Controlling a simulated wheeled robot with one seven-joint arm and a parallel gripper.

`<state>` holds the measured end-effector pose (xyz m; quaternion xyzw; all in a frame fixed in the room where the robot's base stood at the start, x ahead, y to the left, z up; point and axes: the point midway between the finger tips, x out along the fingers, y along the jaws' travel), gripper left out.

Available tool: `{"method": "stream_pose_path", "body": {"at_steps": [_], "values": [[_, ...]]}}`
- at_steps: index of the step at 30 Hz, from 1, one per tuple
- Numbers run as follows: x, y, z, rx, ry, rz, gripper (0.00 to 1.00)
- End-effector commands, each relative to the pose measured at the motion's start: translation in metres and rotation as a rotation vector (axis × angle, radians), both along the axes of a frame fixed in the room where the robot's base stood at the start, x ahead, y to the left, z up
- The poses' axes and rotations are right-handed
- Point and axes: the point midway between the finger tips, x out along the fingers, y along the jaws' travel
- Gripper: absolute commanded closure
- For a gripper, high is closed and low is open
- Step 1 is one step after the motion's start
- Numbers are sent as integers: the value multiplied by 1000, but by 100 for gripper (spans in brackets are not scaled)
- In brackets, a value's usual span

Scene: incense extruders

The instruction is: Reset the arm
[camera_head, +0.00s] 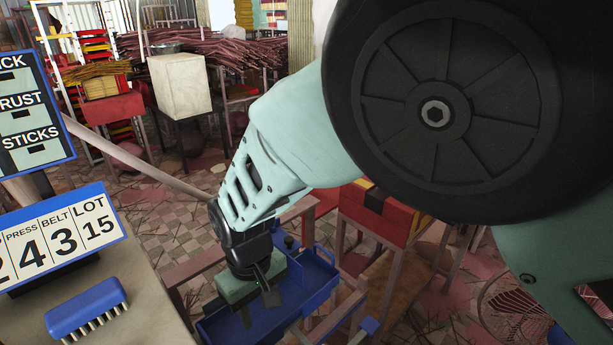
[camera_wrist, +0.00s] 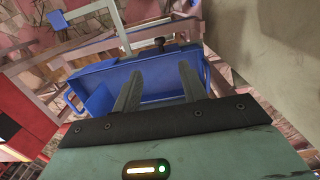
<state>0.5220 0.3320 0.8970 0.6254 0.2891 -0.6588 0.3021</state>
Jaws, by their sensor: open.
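My arm comes in from the upper right in the head view and hangs down toward a blue tray (camera_head: 312,282). My gripper (camera_head: 258,298) is over the tray. In the wrist view the two dark fingers of my gripper (camera_wrist: 158,88) stand apart with nothing between them. The blue tray, seen past the fingers in the wrist view (camera_wrist: 100,75), shows no loose item that I can make out. My arm hides part of the floor and the middle of the scene.
A table at the lower left holds a blue brush (camera_head: 87,308) and a number sign (camera_head: 62,240). A word sign (camera_head: 32,115) stands at the left edge. A red box (camera_head: 375,212) on a wooden stand is right of the tray. A pale block (camera_head: 180,86) and bundled sticks (camera_head: 230,52) are behind.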

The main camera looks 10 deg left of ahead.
Motion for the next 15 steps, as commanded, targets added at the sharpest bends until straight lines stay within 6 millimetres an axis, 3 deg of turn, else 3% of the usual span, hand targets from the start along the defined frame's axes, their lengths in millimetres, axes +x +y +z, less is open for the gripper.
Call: {"method": "stream_pose_path", "body": {"at_steps": [5, 11, 15], "values": [[-1, -30, 33, 38, 36, -55, 58], [-26, -99, 94, 106, 84, -130, 58], [-55, -152, 128, 131, 77, -157, 58]]}}
